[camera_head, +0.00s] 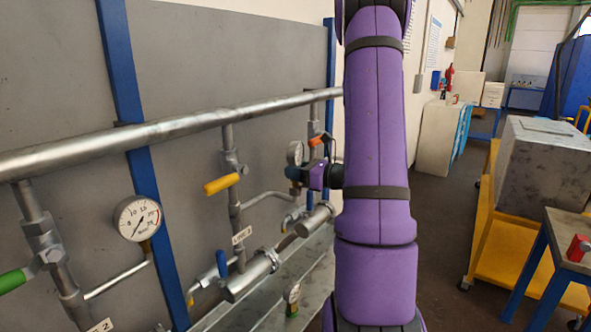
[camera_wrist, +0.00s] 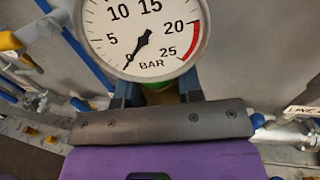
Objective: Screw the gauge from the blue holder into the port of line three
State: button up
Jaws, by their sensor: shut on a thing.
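My gripper (camera_head: 305,173) is shut on a round white gauge (camera_head: 295,153). The gauge also shows large in the wrist view (camera_wrist: 144,30), its needle near 0 on a 25 BAR scale, with a finger on either side below the dial. In the head view, the gauge is upright above the end of a branch pipe (camera_head: 268,196) from the yellow-handled line (camera_head: 236,205). That line's tag (camera_head: 242,235) is too small to read. The gauge's stem and the port are mostly hidden, so I cannot tell if they touch. I cannot make out the blue holder.
A mounted gauge (camera_head: 138,219) is on the line at left, by a green handle (camera_head: 14,281). A line with an orange-red handle (camera_head: 317,140) is close behind my gripper.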

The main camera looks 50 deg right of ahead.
jog(key=shift+f, duration=0.7)
dwell(0.3)
jog(key=m+h, duration=0.1)
jog(key=h, duration=0.1)
jog(key=m+h, duration=0.2)
jog(key=h, duration=0.1)
jog(key=shift+a+t, duration=0.15)
jog(key=shift+t, duration=0.15)
jog(key=shift+m+h, duration=1.1)
jog(key=shift+h, duration=0.5)
jog(key=o, duration=1.1)
jog(key=shift+o, duration=0.2)
